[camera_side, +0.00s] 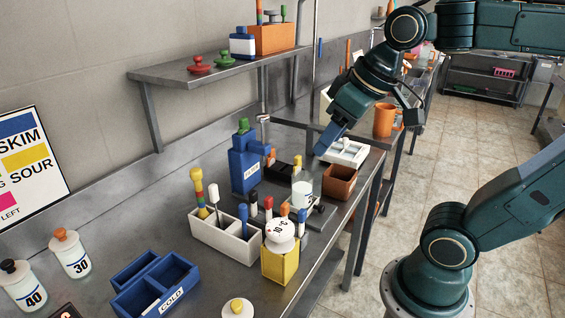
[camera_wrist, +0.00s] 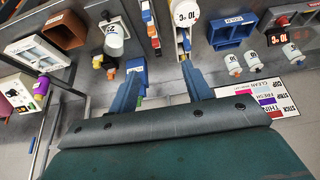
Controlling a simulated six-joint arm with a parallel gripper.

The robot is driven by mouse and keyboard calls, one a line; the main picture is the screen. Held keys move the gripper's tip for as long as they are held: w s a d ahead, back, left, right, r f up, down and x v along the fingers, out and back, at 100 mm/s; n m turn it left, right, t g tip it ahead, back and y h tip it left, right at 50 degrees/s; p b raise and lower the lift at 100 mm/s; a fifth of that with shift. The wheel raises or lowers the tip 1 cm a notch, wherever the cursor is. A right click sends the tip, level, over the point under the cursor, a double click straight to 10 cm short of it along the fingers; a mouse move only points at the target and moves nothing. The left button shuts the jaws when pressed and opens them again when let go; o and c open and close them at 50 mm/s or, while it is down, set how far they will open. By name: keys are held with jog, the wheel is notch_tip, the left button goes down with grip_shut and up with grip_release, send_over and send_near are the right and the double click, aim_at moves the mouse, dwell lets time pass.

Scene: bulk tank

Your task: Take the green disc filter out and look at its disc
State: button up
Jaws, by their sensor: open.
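A blue upright housing (camera_side: 245,168) with a label stands on the steel bench near the wall. A green knob-shaped piece (camera_side: 243,126) sits on its top; any disc below it is hidden inside or too small to see. My gripper (camera_side: 322,149) is to the right of the housing and apart from it, above the back of the bench. In the wrist view my gripper (camera_wrist: 162,88) shows two blue fingers spread apart with nothing between them.
A white caddy (camera_side: 222,237) of colour-handled tools, a yellow box (camera_side: 280,263) and a blue divided bin (camera_side: 155,280) stand in front. A brown box (camera_side: 339,182) and a white tray (camera_side: 343,152) are at the right edge. A shelf (camera_side: 205,74) overhangs the back.

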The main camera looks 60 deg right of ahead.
jog(key=w+d+r, duration=0.3)
jog(key=w, duration=0.4)
jog(key=w+d+r, duration=0.2)
jog(key=w+r, duration=0.1)
jog(key=w, duration=0.4)
jog(key=w+d+g, duration=0.1)
jog(key=w+d, duration=0.9)
jog(key=w, duration=0.1)
jog(key=shift+w+f, duration=0.25)
jog(key=shift+w, duration=0.15)
jog(key=shift+f, duration=0.1)
send_over(243, 118)
jog(key=s, duration=0.3)
notch_tip(243, 118, down, 8)
jog(key=shift+w, duration=0.25)
jog(key=shift+d, duration=0.1)
jog(key=shift+x, duration=2.5)
